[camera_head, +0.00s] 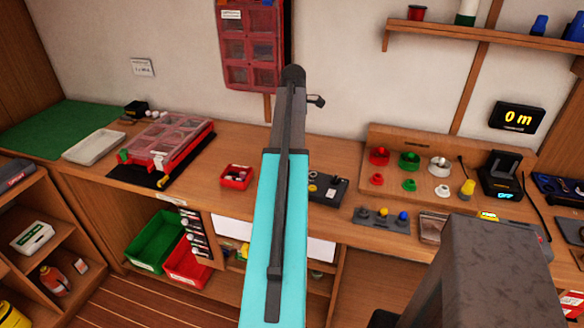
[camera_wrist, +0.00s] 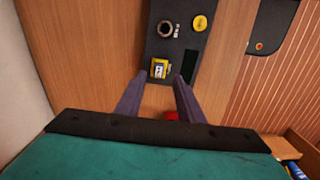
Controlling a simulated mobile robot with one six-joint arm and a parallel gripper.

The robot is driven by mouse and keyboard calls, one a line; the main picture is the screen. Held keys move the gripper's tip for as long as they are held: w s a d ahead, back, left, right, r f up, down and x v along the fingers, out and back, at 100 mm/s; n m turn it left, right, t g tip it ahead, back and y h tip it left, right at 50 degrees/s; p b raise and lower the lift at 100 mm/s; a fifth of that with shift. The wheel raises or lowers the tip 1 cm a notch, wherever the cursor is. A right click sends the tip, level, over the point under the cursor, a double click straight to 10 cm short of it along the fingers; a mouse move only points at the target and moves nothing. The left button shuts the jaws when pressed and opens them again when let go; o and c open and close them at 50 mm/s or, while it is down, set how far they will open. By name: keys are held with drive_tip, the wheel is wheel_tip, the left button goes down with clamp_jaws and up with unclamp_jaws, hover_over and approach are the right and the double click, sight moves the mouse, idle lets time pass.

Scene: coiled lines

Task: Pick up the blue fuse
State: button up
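I cannot pick out the blue fuse with certainty in either view. My gripper (camera_wrist: 160,79) is open, with its two dark fingers apart and nothing seen held between them. Its fingertips point at the near end of a black device (camera_wrist: 182,38), which has a round knob, a yellow button and a small yellow-framed part (camera_wrist: 159,67) with a pale and dark centre. In the head view the device (camera_head: 329,189) lies on the bench just right of my arm. A small red bin (camera_head: 236,177) with little parts inside stands left of my arm.
Right of the device, a grey holder (camera_head: 368,222) carries several small knobs, one blue-looking. Behind it, a wooden board (camera_head: 437,184) bears red, green and white pieces. A red organizer case (camera_head: 170,142) stands left. Bare bench (camera_head: 345,156) lies behind the device.

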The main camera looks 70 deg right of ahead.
drive_tip(key=shift+f, duration=0.45)
drive_tip(key=shift+f, duration=0.1)
drive_tip(key=shift+f+p, duration=1.15)
drive_tip(key=shift+f, duration=1.35)
clamp_jaws()
